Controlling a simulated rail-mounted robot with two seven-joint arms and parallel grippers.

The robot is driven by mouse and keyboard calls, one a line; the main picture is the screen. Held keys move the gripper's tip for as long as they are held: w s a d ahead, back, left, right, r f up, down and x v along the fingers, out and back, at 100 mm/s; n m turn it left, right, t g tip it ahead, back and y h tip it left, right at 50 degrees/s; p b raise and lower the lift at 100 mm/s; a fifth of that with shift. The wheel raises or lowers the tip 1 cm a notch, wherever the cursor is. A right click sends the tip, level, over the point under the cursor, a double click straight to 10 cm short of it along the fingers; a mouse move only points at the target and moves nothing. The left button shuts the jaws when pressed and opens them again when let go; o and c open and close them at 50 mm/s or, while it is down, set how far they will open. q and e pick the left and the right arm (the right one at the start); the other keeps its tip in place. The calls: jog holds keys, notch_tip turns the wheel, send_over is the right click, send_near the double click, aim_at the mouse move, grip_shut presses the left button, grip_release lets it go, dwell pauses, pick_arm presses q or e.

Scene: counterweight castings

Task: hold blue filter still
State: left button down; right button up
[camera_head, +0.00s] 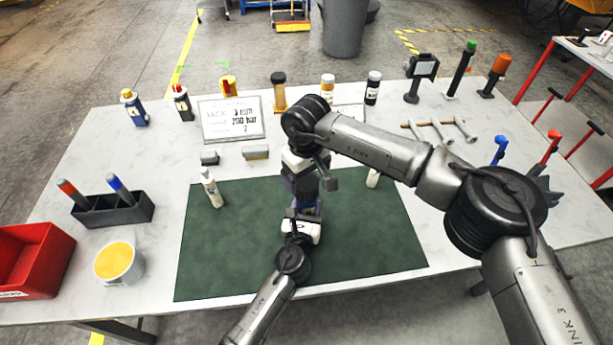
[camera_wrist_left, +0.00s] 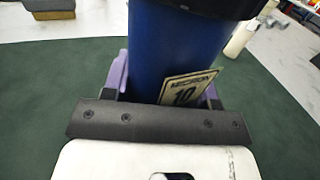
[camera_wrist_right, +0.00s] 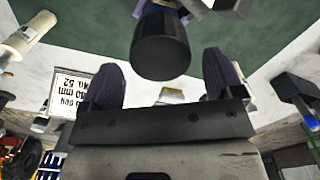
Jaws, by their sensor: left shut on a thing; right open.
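The blue filter (camera_wrist_left: 172,45) stands over the green mat (camera_head: 375,240), mostly hidden by my arms in the head view. In the left wrist view it is a blue cylinder with a black top and a pale label (camera_wrist_left: 187,90). My left gripper (camera_wrist_left: 165,82) is shut around its body, with purple finger pads on both sides. My right gripper (camera_wrist_right: 160,75) is open above the filter. In the right wrist view the filter's black cap (camera_wrist_right: 160,48) shows between and beyond the spread fingers; I cannot tell whether they touch it.
A written sign (camera_head: 231,120) and small blocks (camera_head: 255,153) are behind. A black holder (camera_head: 115,212), yellow tub (camera_head: 118,262) and red bin (camera_head: 32,262) are left. Wrenches (camera_head: 440,130) lie right. The mat's front right is clear.

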aim_at(306, 181)
jog(key=m, duration=0.5)
jog(key=shift+r, duration=0.25)
jog(key=m, duration=0.4)
jog(key=shift+r, duration=0.15)
jog(key=m, duration=0.4)
jog(key=shift+r, duration=0.2)
jog(key=m, duration=0.5)
jog(key=shift+r+m, duration=0.25)
jog(key=shift+m, duration=0.15)
jog(key=m, duration=0.3)
jog(key=shift+r+m, duration=0.2)
jog(key=shift+m, duration=0.2)
jog(key=m, duration=0.5)
jog(key=shift+r+m, duration=0.25)
jog(key=shift+m, duration=0.15)
jog(key=m, duration=0.4)
jog(key=shift+r+m, duration=0.25)
jog(key=shift+m, duration=0.15)
jog(key=m, duration=0.3)
jog(key=shift+r+m, duration=0.1)
jog(key=shift+m, duration=0.2)
jog(key=shift+f, duration=0.4)
jog(key=shift+m, duration=0.3)
jog(key=shift+f, duration=3.55)
